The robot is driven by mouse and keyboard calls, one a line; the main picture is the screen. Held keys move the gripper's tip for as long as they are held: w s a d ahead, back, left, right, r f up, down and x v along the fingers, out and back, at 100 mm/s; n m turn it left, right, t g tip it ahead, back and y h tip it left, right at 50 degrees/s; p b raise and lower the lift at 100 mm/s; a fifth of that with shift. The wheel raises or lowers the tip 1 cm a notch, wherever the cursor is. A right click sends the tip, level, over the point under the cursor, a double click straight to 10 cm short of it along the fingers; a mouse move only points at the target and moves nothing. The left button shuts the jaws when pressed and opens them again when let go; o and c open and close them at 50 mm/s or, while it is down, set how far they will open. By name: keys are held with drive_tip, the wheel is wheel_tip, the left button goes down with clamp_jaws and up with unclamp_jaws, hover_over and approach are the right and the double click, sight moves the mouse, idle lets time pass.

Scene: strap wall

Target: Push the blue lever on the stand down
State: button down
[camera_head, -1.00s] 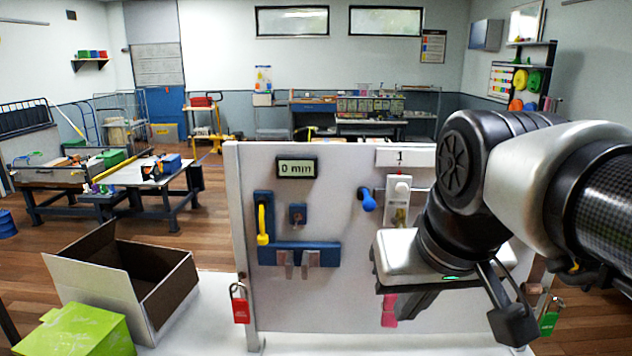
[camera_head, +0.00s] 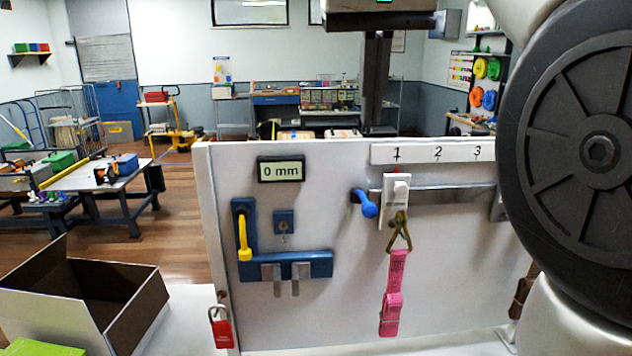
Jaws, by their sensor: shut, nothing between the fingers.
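The blue lever (camera_head: 366,204) sits on the upright white panel of the stand (camera_head: 330,240), left of a white latch block (camera_head: 397,196). Its rounded blue end sticks out and hangs slightly down to the right. My gripper (camera_head: 378,130) is at the top centre, pointing down and shut with nothing in it. In the picture its fingertips are above the blue lever, apart from it. I cannot tell how far in front of or behind the panel they are.
A pink strap (camera_head: 393,290) hangs from a hook under the latch block. A red padlock (camera_head: 221,328) hangs at the left edge. My arm covers the right side.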

drive_tip(key=b, duration=0.4)
hover_over(368, 202)
drive_tip(key=s, duration=0.1)
drive_tip(key=f, duration=1.2)
drive_tip(key=shift+s+a, duration=0.1)
drive_tip(key=shift+a, duration=0.15)
drive_tip(key=shift+d+f, duration=0.15)
drive_tip(key=shift+f, duration=0.6)
drive_tip(key=shift+f, duration=0.1)
